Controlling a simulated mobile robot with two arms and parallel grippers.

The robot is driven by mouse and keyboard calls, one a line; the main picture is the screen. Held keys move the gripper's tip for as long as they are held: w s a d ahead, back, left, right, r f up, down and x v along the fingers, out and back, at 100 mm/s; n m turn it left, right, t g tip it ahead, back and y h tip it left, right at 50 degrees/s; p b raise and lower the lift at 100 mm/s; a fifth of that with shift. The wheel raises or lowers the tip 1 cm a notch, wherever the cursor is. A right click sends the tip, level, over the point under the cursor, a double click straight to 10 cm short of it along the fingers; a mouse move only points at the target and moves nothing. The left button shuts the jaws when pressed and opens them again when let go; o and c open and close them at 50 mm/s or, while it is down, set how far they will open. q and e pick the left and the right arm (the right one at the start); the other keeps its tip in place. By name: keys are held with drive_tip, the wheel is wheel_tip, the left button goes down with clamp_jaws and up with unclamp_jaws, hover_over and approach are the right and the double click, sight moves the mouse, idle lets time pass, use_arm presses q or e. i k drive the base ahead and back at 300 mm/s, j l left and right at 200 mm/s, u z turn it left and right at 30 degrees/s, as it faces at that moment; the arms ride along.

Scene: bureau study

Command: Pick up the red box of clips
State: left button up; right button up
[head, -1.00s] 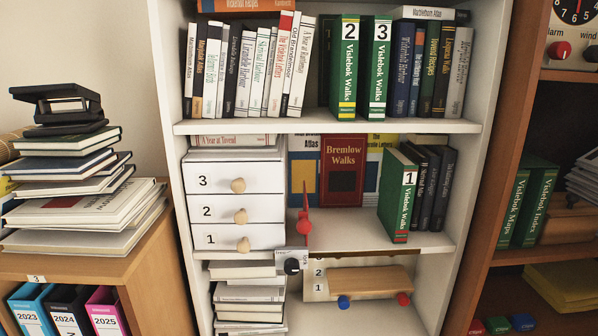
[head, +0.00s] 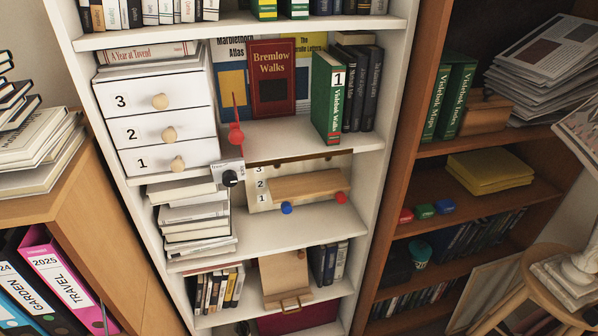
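A small red item (head: 406,215) lies on a shelf of the brown bookcase at the right, at the left end of a row of small items. It may be the red box of clips, but it is too small to read any label. A green item (head: 425,211) and a blue item (head: 446,206) lie to its right in the same row. Neither of my grippers shows in the head view.
Above the row, a yellow stack (head: 488,171) lies on the same brown shelf. A round stool (head: 545,285) stands in front at the lower right. The white bookcase (head: 300,222) stands left of the brown one, with a wooden ramp (head: 305,186) on one shelf.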

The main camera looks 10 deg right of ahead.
sight(406, 216)
drive_tip(key=l+z, duration=0.1)
drive_tip(key=z, duration=0.55)
drive_tip(key=j+z, duration=0.1)
drive_tip(key=z, duration=0.55)
